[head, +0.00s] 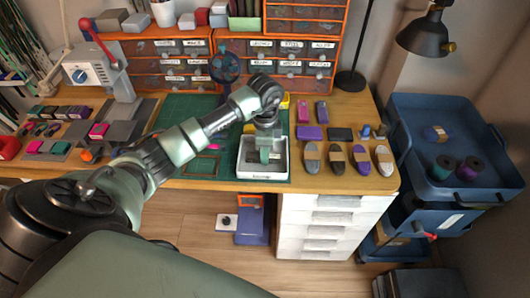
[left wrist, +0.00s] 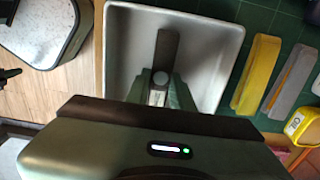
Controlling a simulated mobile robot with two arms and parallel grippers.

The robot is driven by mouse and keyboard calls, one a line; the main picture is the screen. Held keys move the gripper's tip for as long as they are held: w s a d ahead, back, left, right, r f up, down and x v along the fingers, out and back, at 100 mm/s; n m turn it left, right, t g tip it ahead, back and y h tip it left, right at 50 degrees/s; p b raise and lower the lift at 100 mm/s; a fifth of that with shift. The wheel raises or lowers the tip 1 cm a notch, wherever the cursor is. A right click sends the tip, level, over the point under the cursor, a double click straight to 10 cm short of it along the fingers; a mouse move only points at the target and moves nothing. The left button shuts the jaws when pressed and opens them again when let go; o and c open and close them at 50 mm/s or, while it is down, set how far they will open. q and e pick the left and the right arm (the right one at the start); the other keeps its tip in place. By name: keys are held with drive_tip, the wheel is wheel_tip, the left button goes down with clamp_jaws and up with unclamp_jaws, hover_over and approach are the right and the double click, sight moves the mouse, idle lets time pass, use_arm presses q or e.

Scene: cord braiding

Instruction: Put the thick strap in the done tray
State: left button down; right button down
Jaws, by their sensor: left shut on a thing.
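The white tray (head: 262,173) stands at the front of the worktable, on the edge of the green mat, with a small label on its front wall. Its pale inside also shows in the left wrist view (left wrist: 208,50). My left gripper (head: 265,143) reaches down over the tray. In the left wrist view its green fingers (left wrist: 162,82) are shut on a dark grey strap (left wrist: 167,46), which lies across the tray's inside as seen from above. Whether the strap touches the tray floor I cannot tell. My right gripper is in neither view.
A yellow strip (left wrist: 257,75) and a grey strip (left wrist: 291,80) lie beside the tray. Several wrapped cord bundles (head: 337,158) lie to its right. Orange drawer units (head: 280,50) stand behind. A blue cart (head: 440,150) with spools stands at the right.

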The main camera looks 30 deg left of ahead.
use_arm(q)
drive_tip(key=c, duration=1.2)
unclamp_jaws()
drive_tip(key=shift+f, duration=0.1)
drive_tip(key=shift+c, duration=0.2)
wheel_tip(320, 180, up, 12)
